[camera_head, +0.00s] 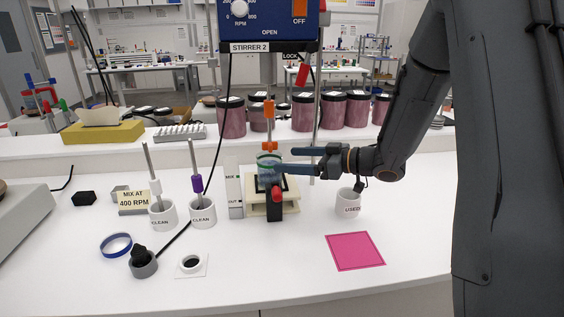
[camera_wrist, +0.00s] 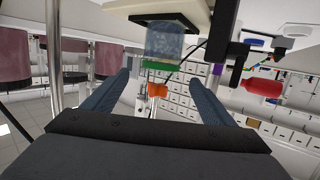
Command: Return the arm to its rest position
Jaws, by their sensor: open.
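My arm reaches in from the right in the head view, with my gripper (camera_head: 281,160) at the stirrer stand. The jar stands on the pale stand base (camera_head: 255,206) under the blue stirrer unit (camera_head: 270,22). In the wrist view my gripper (camera_wrist: 158,82) is open, and the jar (camera_wrist: 168,44) appears beyond the fingertips, upside down in that picture. An orange piece (camera_wrist: 157,90) on the stirrer shaft shows between the fingers. I cannot tell whether a finger touches the jar.
A white cup marked USED (camera_head: 348,207) stands right of the stand. Two cups marked CLEAN (camera_head: 163,220) hold rods at the left. A pink mat (camera_head: 355,252) lies front right. Large pigment jars (camera_head: 332,110) line the shelf behind. The front middle of the bench is clear.

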